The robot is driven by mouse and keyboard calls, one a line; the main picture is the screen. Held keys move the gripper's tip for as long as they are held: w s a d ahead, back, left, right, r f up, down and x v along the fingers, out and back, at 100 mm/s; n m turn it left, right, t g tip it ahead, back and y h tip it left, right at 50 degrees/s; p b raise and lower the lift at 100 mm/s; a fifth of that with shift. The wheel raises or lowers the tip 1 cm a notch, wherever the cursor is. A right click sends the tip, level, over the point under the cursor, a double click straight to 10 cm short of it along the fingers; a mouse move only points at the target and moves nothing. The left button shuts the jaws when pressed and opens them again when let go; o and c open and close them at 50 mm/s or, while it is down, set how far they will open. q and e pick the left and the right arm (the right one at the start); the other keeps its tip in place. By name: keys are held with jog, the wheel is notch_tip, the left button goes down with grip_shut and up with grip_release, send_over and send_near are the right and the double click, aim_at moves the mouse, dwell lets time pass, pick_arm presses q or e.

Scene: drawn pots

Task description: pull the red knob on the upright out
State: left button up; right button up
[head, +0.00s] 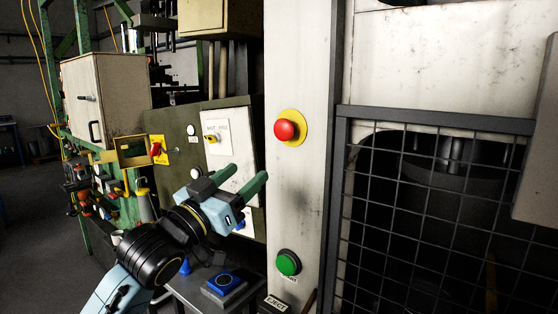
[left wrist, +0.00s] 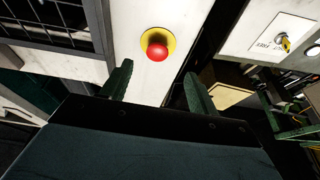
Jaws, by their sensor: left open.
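The red knob (head: 285,130) is a round mushroom button on a yellow disc (head: 300,121), set on the pale upright (head: 300,200). In the left wrist view the red knob (left wrist: 156,51) lies ahead of the fingertips, roughly centred between them and apart from them. My left gripper (head: 246,182) is open and empty, with green fingers, below and left of the knob in the head view. Its two fingers also show in the left wrist view (left wrist: 158,75), spread apart. My right gripper is not in view.
A green button (head: 288,262) sits lower on the upright. A mesh guard (head: 430,210) stands to the right. A green panel (head: 180,165) with switches and a red-handled switch (head: 157,149) is at left. A blue button box (head: 224,284) is below my left gripper.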

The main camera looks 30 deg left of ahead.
aim_at(281, 127)
pick_arm(q)
jog(key=shift+t, duration=0.4)
jog(key=p+x, duration=0.1)
jog(key=x, duration=0.3)
jog(key=r+p+x, duration=0.1)
jog(key=x, duration=0.3)
jog(key=s+r+p+x, duration=0.1)
jog(key=x, duration=0.3)
jog(key=shift+w+r, duration=0.15)
jog(key=shift+w, duration=0.15)
jog(key=shift+w+d+r, duration=0.1)
jog(key=shift+w+r, duration=0.05)
jog(key=shift+w, duration=0.5)
jog(key=shift+c, duration=0.3)
